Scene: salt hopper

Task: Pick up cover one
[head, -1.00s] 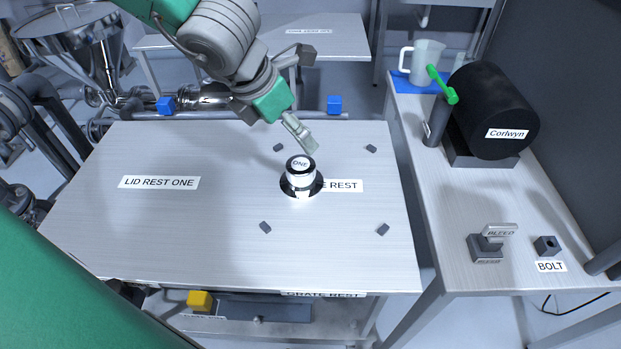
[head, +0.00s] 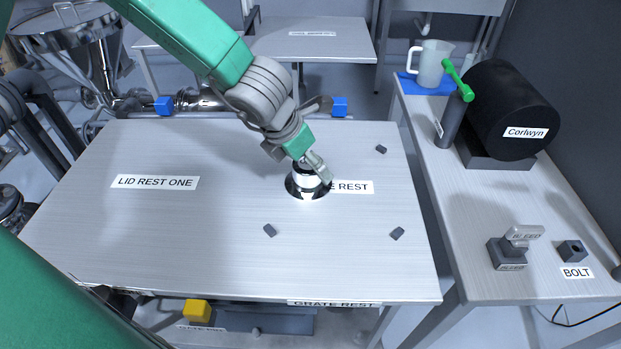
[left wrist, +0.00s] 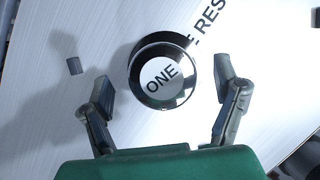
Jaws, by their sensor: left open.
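Cover one (head: 306,183) is a small round white-topped piece with a dark, wide base, standing on the metal table top beside a partly covered REST label. In the left wrist view the cover (left wrist: 162,80) shows its word ONE and a shiny dark rim. My left gripper (head: 318,172) is over it in the head view and hides part of its top. In the left wrist view my left gripper (left wrist: 165,90) is open, with one finger on each side of the cover and gaps between. My right gripper is not in view.
The metal table (head: 150,240) carries a LID REST ONE label (head: 155,182) and small dark blocks (head: 397,233). The side bench at right holds a black drum (head: 508,110), a clear jug (head: 430,62) and a bolt block (head: 571,250).

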